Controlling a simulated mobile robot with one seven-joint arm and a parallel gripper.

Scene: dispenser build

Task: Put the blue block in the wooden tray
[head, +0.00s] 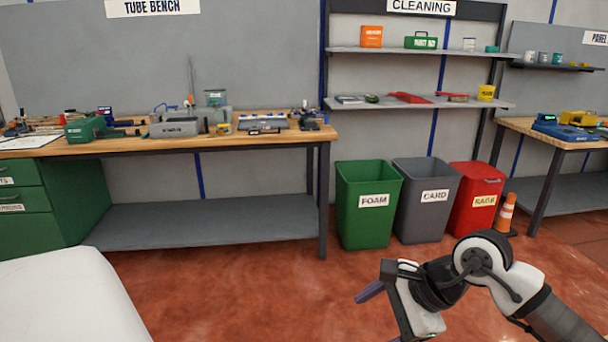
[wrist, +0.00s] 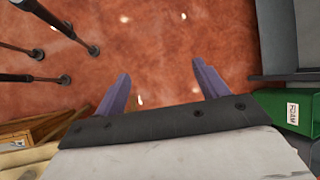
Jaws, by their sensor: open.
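My gripper (head: 371,292) is at the lower right of the head view, held out over the red floor. In the wrist view my gripper (wrist: 160,72) has its two purple fingers wide apart, with only bare floor between them. I cannot make out a blue block in either view. I cannot make out a wooden tray for certain. A wooden-looking object (wrist: 14,142) is cut off at the lower left of the wrist view, and I cannot tell what it is.
The wooden-topped tube bench (head: 165,140) holds several tools and boxes. Green (head: 366,225), grey (head: 424,220) and red (head: 478,220) bins stand right of it, near an orange cone (head: 506,213). Black legs (wrist: 30,52) stand at the wrist view's left. The floor between is clear.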

